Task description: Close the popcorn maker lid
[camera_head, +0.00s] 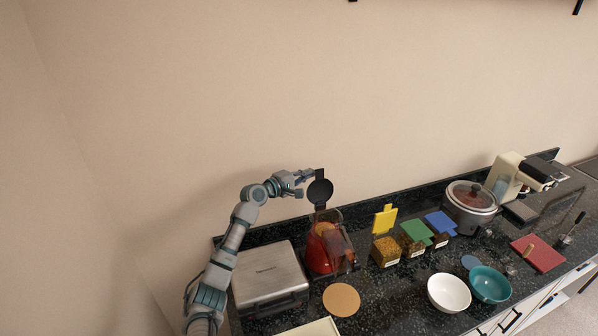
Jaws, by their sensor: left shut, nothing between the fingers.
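The popcorn maker (318,250) is a red machine with clear sides on the dark counter, left of the middle. Its round black lid (320,190) stands raised and open above the body. My left arm comes in from the left, and my left gripper (306,177) is shut and empty beside the upper left edge of the lid. I cannot tell whether the fingertips touch the lid. My right gripper is not in view.
A silver appliance (268,272) stands left of the popcorn maker, under my left arm. A round cork mat (341,299) lies in front. Boxes with yellow (385,220), green (416,232) and blue (440,222) lids stand to the right. White (449,293) and teal (490,285) bowls are near the front.

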